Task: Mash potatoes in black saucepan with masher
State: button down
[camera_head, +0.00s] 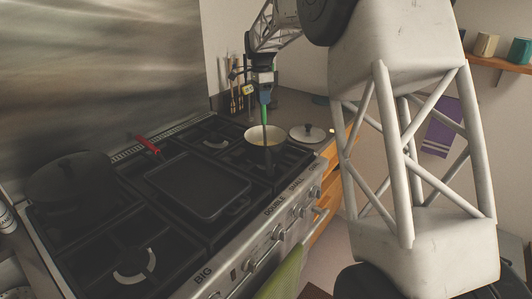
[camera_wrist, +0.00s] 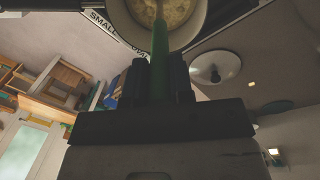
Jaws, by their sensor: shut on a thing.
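The saucepan (camera_head: 257,145) stands on the back right part of the stove in the head view, its dark handle pointing to the stove's front. Its inside looks pale. Pale, lumpy potatoes (camera_wrist: 177,10) show inside the saucepan (camera_wrist: 199,30) at the top of the wrist view. My gripper (camera_head: 264,84) is above the saucepan, shut on the green handle of the masher (camera_head: 264,98). The masher's green shaft (camera_wrist: 160,50) runs from between my fingers (camera_wrist: 159,82) down into the saucepan. The masher's head is hidden, so I cannot tell whether it touches the potatoes.
A flat griddle (camera_head: 197,184) lies mid-stove, and a large dark lidded pot (camera_head: 72,184) stands at the left. A red-handled item (camera_head: 147,143) is behind the griddle. A round lid (camera_head: 307,132) lies on the counter right of the saucepan. A green towel (camera_head: 281,275) hangs in front.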

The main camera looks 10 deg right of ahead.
jog(key=shift+f, duration=0.15)
jog(key=shift+r, duration=2)
jog(key=shift+f, duration=2)
jog(key=shift+r, duration=0.1)
